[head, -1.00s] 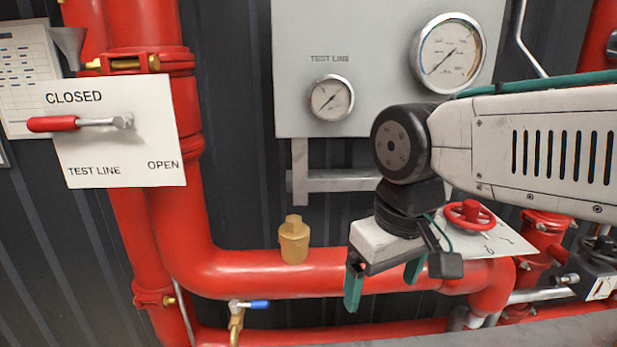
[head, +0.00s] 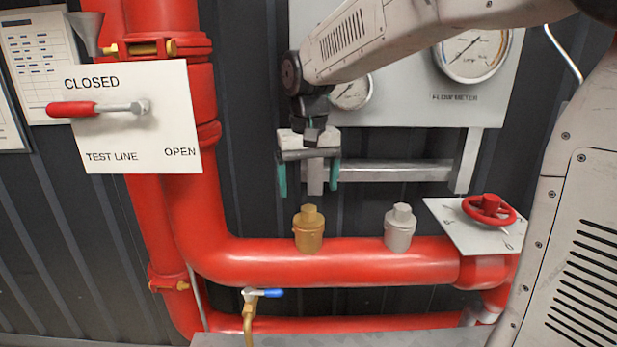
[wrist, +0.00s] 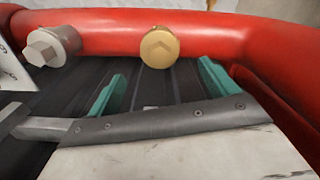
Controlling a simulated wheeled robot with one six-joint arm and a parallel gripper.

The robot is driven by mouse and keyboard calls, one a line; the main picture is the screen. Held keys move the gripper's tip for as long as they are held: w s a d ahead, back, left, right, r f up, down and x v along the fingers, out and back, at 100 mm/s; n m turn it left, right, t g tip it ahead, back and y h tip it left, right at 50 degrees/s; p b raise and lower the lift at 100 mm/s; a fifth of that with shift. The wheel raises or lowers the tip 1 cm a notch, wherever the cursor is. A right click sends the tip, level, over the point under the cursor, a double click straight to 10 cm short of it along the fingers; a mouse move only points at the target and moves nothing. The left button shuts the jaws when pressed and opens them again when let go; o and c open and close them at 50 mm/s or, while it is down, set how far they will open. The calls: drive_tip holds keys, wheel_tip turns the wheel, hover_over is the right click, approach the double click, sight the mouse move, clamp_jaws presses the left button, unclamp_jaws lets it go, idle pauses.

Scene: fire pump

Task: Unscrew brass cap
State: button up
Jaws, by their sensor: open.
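The brass cap (head: 309,229) stands upright on top of the red horizontal pipe in the head view. In the wrist view the brass cap (wrist: 159,47) shows from above, beyond and between the two green fingers. My gripper (head: 308,188) is open and empty, pointing down above the brass cap, with its fingertips a little higher than the cap's top. My gripper also shows in the wrist view (wrist: 160,88). Nothing hides the cap.
A silver cap (head: 399,227) stands on the same red pipe (head: 350,262), right of the brass one. A red handwheel (head: 489,209) is further right. A blue-handled valve (head: 264,293) sits below the pipe. A red-handled lever (head: 98,109) is at left. Gauges hang behind my arm.

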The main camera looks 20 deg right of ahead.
sight(309, 208)
wheel_tip(309, 208, down, 7)
drive_tip(key=shift+s, duration=0.1)
idle(0.3)
drive_tip(key=c, duration=1.2)
drive_tip(key=n, duration=0.6)
drive_tip(key=shift+n, duration=0.3)
drive_tip(key=shift+n, duration=0.3)
drive_tip(key=n, duration=0.5)
drive_tip(key=shift+n, duration=0.3)
